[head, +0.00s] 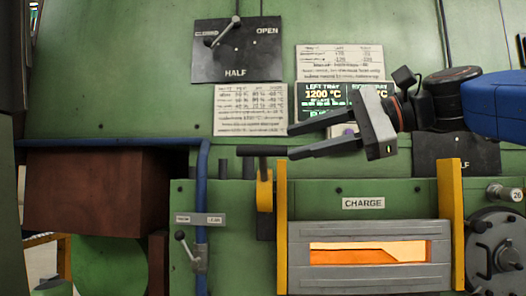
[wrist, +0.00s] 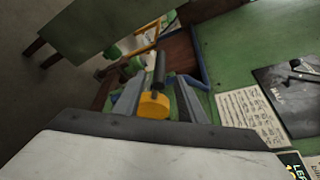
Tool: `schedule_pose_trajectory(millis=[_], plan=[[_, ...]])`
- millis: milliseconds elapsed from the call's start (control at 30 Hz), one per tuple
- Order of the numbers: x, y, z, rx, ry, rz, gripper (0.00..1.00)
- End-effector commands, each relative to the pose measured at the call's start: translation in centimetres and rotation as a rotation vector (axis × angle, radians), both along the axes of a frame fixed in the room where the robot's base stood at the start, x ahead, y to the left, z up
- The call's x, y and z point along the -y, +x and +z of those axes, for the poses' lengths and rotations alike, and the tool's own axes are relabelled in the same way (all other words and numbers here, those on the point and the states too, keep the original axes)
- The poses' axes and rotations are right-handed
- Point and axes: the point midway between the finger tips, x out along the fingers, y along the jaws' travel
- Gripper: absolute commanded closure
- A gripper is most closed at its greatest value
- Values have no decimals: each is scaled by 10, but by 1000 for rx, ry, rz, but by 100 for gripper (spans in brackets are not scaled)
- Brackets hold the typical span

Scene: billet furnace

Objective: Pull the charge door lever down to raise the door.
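The charge door lever has a yellow arm (head: 264,190) and a black crossbar handle (head: 262,150), which points up at the left of the door. The grey charge door (head: 369,277) sits between two yellow posts, with orange glow showing through its slot. My gripper (head: 291,141) is open and empty, its fingers pointing left, close to the right end of the handle. In the wrist view the yellow lever part (wrist: 153,105) and black handle (wrist: 160,68) appear between the two fingers. I cannot tell whether they touch.
A black selector plate (head: 236,62) with a small lever and a lit temperature display (head: 325,97) are on the green panel above. A blue pipe (head: 203,170) runs left of the lever. A round grey hatch (head: 495,250) is at lower right.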

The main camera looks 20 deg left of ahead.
Motion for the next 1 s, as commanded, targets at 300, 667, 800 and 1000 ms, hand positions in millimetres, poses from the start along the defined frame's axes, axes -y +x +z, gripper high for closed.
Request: schedule_pose_trajectory(millis=[300,667,800,1000], plan=[[-40,3,-9,-1,0,4,63],[-77,7,-17,1,0,2,63],[-83,8,-18,1,-1,1,63],[-84,8,-18,1,0,0,63]])
